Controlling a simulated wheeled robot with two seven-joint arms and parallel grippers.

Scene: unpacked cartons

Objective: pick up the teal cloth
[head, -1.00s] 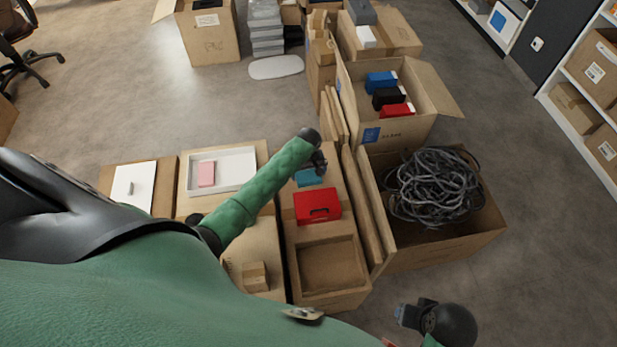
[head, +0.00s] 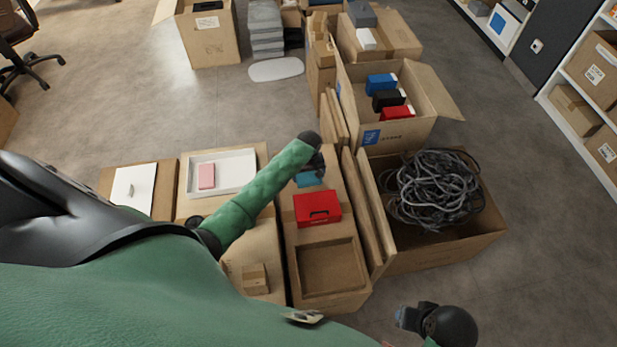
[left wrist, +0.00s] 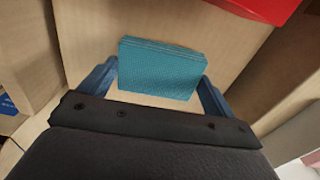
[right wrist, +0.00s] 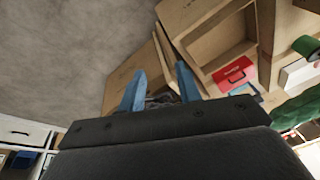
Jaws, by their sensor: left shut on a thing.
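The teal cloth (left wrist: 160,68) is a folded rectangle with stitched lines near one edge. In the left wrist view it sits between the two blue fingers of my left gripper (left wrist: 158,84), which is shut on it. In the head view the teal cloth (head: 308,179) shows partly, above or on a carton behind the red box (head: 317,209); my left wrist hides part of it. My left gripper (head: 316,171) points down there. My right gripper (right wrist: 160,88) is open and empty, away from the cloth, with its fingers apart.
An open carton of grey cables (head: 480,232) stands at the right. Upright cardboard panels (head: 366,212) stand beside the red box. A white tray (head: 240,172) with a pink item lies left. A carton (head: 428,88) holding blue, black and red boxes stands behind.

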